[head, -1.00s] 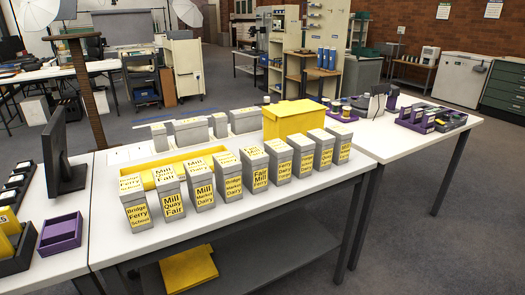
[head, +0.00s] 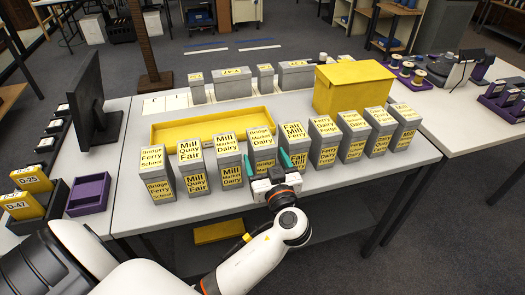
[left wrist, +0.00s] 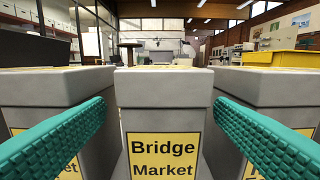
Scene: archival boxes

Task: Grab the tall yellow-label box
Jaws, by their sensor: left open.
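A row of grey upright boxes with yellow labels stands along the table's front, similar in height. My left gripper (head: 265,155) is open, its teal fingers on either side of the "Bridge Market Dairy" box (head: 261,142). In the left wrist view this box (left wrist: 163,110) is centred between the fingers of the gripper (left wrist: 158,108), with a gap on each side. My right gripper is not in view.
A yellow tray (head: 212,125) lies behind the row. A large yellow box (head: 350,88) stands behind its right part. More grey boxes (head: 232,84) line the back. A monitor (head: 93,98) and a purple tray (head: 89,194) are at left. Neighbouring boxes leave narrow gaps beside the fingers.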

